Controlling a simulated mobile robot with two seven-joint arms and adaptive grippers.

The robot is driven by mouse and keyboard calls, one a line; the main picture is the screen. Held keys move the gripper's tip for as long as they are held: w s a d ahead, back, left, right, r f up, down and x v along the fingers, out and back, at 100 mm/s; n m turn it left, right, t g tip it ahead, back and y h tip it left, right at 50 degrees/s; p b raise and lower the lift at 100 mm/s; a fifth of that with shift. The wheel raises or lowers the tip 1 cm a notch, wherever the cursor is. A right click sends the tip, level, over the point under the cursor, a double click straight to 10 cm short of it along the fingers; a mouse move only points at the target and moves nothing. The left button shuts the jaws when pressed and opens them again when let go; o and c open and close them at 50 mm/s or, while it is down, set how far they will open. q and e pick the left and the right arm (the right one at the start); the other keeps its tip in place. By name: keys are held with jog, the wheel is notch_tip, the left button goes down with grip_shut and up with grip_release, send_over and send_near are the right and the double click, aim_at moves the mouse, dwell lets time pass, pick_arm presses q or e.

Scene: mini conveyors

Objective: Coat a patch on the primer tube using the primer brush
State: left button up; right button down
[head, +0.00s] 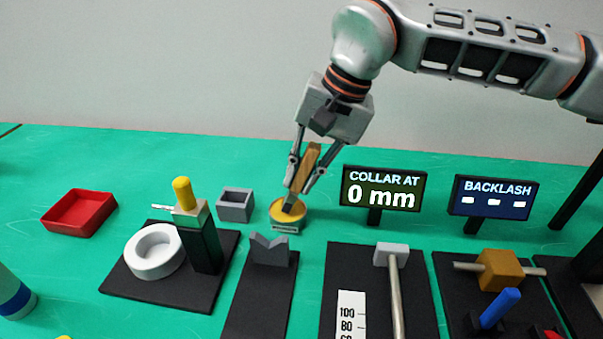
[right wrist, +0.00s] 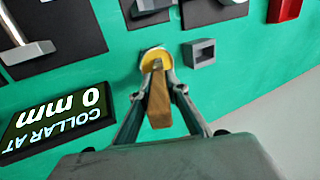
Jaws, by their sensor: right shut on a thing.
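My right gripper (head: 305,176) is shut on the wooden handle of the primer brush (head: 309,157). The brush is tilted, its dark lower end in or just over a round yellow tin (head: 287,225). In the right wrist view the brush (right wrist: 160,106) points away between the fingers (right wrist: 157,75) toward the yellow tin (right wrist: 152,57). How deep the tip is cannot be told. My left gripper is not in view.
A grey V-block (head: 269,250) stands in front of the tin, a small grey box (head: 235,205) to its left. A stand with a white ring (head: 154,252) and a red tray (head: 80,212) are further left. The "COLLAR AT 0 mm" sign (head: 383,189) is close on the right.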

jog(key=shift+f, duration=0.4)
dwell(0.3)
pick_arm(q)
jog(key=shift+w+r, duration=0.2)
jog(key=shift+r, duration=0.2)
pick_arm(e)
jog(key=shift+f, duration=0.15)
dwell(1.9)
